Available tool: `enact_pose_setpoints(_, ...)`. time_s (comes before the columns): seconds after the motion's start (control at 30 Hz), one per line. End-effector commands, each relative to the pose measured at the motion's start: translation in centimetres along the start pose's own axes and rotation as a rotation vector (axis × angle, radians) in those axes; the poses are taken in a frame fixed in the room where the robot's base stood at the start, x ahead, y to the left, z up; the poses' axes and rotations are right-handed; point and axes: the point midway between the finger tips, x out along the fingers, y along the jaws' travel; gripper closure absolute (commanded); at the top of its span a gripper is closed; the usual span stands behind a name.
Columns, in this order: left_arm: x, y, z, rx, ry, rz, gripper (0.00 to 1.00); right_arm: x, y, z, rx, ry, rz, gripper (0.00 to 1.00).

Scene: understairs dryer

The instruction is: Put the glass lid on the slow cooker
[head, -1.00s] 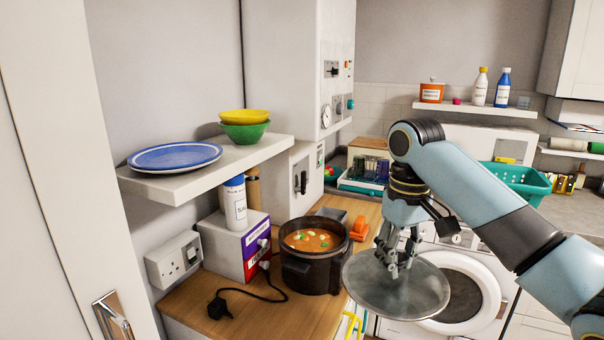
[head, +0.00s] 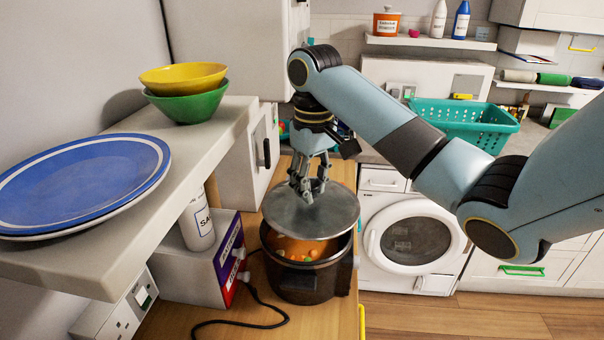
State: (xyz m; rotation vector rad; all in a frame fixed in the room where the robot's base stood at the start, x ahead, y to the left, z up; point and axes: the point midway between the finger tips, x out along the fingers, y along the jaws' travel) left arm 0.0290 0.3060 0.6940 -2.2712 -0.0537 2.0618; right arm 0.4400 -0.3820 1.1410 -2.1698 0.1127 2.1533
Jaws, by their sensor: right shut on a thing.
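The slow cooker (head: 305,282) is a dark round pot on the wooden counter, with orange stew showing at its near side. My right gripper (head: 308,192) is shut on the glass lid (head: 325,219), a grey translucent disc, by its top. The lid is over the cooker's far part, tilted and shifted toward the back, and the near part of the opening is uncovered. I cannot tell whether the lid touches the rim. The knob is hidden by the fingers. My left gripper is not in view.
A shelf (head: 190,195) at the left, close to me, bears a blue plate (head: 80,183) and stacked yellow and green bowls (head: 186,92). Below it stand a box (head: 190,275) and a white bottle (head: 197,225). A black cord (head: 250,322) lies on the counter. A washing machine (head: 412,240) stands right.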

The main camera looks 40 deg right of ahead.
Motion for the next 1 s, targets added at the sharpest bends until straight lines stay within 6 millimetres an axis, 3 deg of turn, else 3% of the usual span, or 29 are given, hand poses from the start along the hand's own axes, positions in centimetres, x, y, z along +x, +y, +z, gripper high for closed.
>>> enact_pose_setpoints(0.17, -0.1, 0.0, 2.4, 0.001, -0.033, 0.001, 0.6, 2.0, -0.1, -0.4, 0.001, -0.001, -0.003, 1.0)
enact_pose_setpoints(0.27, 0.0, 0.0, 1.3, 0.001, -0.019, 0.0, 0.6, 3.0, -0.1, -0.4, 0.0, 0.0, -0.003, 1.0)
enact_pose_setpoints(0.4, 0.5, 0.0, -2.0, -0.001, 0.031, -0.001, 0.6, 4.2, -0.1, -0.4, 0.0, 0.0, -0.002, 1.0)
enact_pose_setpoints(0.5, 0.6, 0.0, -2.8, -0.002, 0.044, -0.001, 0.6, 4.7, -0.1, -0.4, 0.0, 0.001, -0.002, 1.0)
enact_pose_setpoints(0.8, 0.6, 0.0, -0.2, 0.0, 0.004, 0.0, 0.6, 5.1, -0.1, -0.4, 0.0, 0.001, -0.001, 1.0)
enact_pose_setpoints(1.0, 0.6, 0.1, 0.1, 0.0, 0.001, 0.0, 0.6, 5.0, -0.1, -0.4, 0.0, 0.001, -0.001, 1.0)
